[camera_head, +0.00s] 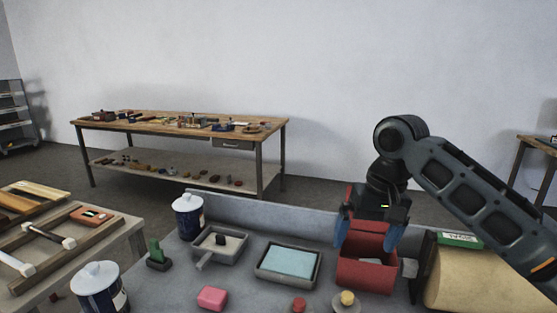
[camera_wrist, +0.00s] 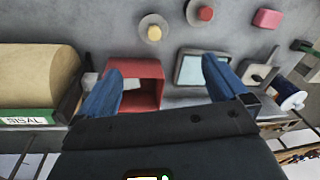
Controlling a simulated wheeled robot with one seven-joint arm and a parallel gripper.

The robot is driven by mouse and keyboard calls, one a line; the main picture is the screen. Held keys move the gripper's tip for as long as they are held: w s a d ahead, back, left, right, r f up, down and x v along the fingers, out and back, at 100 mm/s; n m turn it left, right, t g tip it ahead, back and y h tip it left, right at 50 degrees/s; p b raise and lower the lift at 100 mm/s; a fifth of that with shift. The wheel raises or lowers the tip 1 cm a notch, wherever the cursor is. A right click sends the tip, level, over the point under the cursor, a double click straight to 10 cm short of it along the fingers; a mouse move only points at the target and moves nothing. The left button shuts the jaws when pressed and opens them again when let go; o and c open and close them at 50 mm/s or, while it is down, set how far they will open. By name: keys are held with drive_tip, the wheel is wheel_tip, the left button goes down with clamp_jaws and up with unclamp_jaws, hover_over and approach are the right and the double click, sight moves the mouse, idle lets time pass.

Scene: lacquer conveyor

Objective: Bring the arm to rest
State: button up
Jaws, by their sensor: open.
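My gripper (camera_head: 370,232) is in the right half of the head view, pointing down over a red open box (camera_head: 366,276). Its two blue fingers are apart, one at each side of the box in that view. The wrist view also shows the spread fingers (camera_wrist: 160,85), with the red box (camera_wrist: 150,70) between and beyond them. A small pale piece lies inside the box. I see nothing held between the fingers. I cannot tell whether the fingers touch the box.
A blue-filled tray (camera_head: 288,263), a grey tray (camera_head: 219,245), a pink block (camera_head: 212,298) and white-lidded cans (camera_head: 188,216) stand left of the box. A tan roll (camera_head: 490,285) is close on the right. A raised edge (camera_head: 270,213) runs behind. The air above is open.

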drive_tip(key=s+a+f+t+y, duration=0.3)
drive_tip(key=s+a+f+y, duration=0.15)
drive_tip(key=a, duration=0.45)
drive_tip(key=s+a+f+t+y, duration=0.25)
drive_tip(key=a+f, duration=0.35)
drive_tip(key=a, duration=0.4)
drive_tip(key=s+d+f+m+t, duration=0.1)
drive_tip(key=s+f, duration=0.1)
drive_tip(key=s, duration=0.2)
drive_tip(key=s+d+f+m+t+h, duration=0.1)
drive_tip(key=s+d+f+m+t, duration=0.1)
drive_tip(key=s, duration=0.3)
drive_tip(key=s+d+f+m+t, duration=0.1)
drive_tip(key=s+f+t, duration=0.1)
drive_tip(key=s, duration=0.2)
drive_tip(key=shift+s+d+m+t+h, duration=0.2)
drive_tip(key=shift+s+m+t+h, duration=0.1)
drive_tip(key=shift+s+h, duration=0.1)
drive_tip(key=s+d+f+t+h, duration=0.1)
drive_tip(key=s+d+h, duration=0.3)
drive_tip(key=s+d, duration=0.5)
drive_tip(key=s+d+r+n+t+h, duration=0.1)
drive_tip(key=s+d+r+n, duration=0.1)
drive_tip(key=s+d+r, duration=0.3)
drive_tip(key=s+d+r+n+t+h, duration=0.1)
drive_tip(key=s+d+r, duration=0.4)
drive_tip(key=s, duration=0.9)
drive_tip(key=shift+s+n+h, duration=0.25)
drive_tip(key=shift+n+h, duration=0.15)
drive_tip(key=shift+n, duration=0.4)
